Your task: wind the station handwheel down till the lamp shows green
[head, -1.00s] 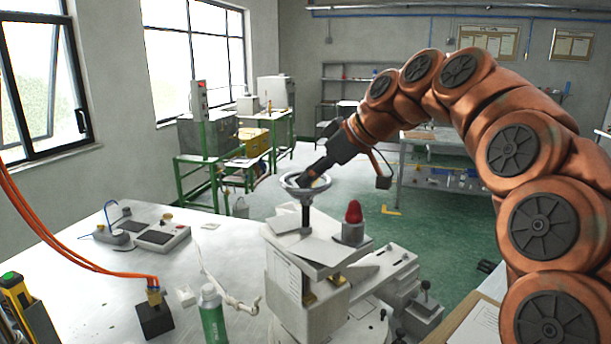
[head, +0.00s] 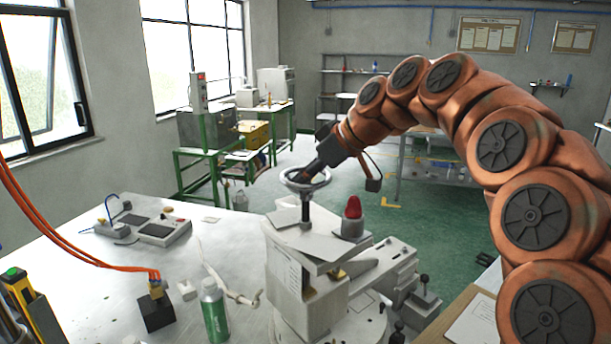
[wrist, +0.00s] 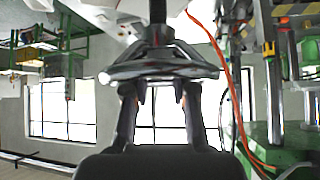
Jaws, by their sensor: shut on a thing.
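The station handwheel (head: 291,184) is a metal ring on a vertical screw at the top of the white wax injection station (head: 300,285). My gripper (head: 312,172) reaches down to the wheel from the upper right and is shut on it. In the wrist view the handwheel (wrist: 185,70) spans the middle, with my gripper's fingers (wrist: 160,97) at its rim. The exact contact is hard to make out. The lamp (head: 353,208) on the station's top shows red.
A green bottle (head: 214,312), a black block with a brass fitting (head: 156,308) and a small grey device (head: 165,231) stand on the bench (head: 70,270) left of the station. Orange hoses hang at the far left. Green-framed tables (head: 215,165) stand behind.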

